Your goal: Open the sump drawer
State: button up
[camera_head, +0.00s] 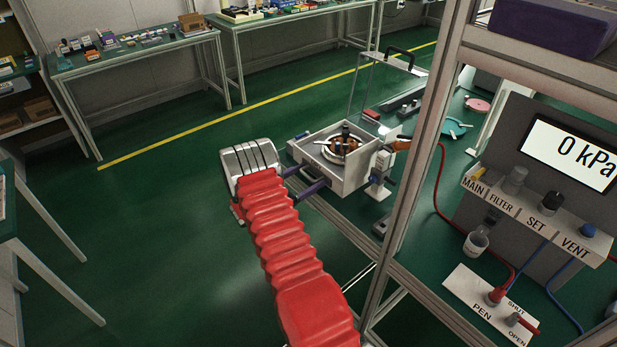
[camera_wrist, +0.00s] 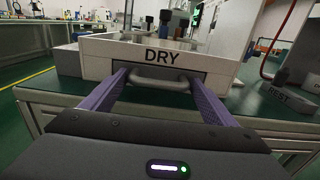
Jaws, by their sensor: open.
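The pale machine box (camera_head: 348,183) stands on the green bench, and in the wrist view its front wall (camera_wrist: 100,55) is marked DRY. Below that mark is the dark sump drawer front (camera_wrist: 119,66) with a grey bar handle (camera_wrist: 160,84). The drawer looks flush with the box. My gripper (camera_head: 303,179) is at the box front; in the wrist view its purple fingers (camera_wrist: 158,78) are open, one on each side of the handle. The handle lies between them, with gaps showing on both sides. In the head view I cannot make out the handle.
A frame post (camera_head: 420,150) stands right of the box. A clear guard (camera_head: 375,95) rises behind it. A block marked REST (camera_wrist: 283,98) lies to the right. A gauge panel reading 0 kPa (camera_head: 570,152) and hoses are further right. Open floor lies left.

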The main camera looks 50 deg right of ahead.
jog(key=shift+d, duration=0.15)
jog(key=shift+s, duration=0.1)
jog(key=c, duration=1.2)
jog(key=shift+c, duration=0.2)
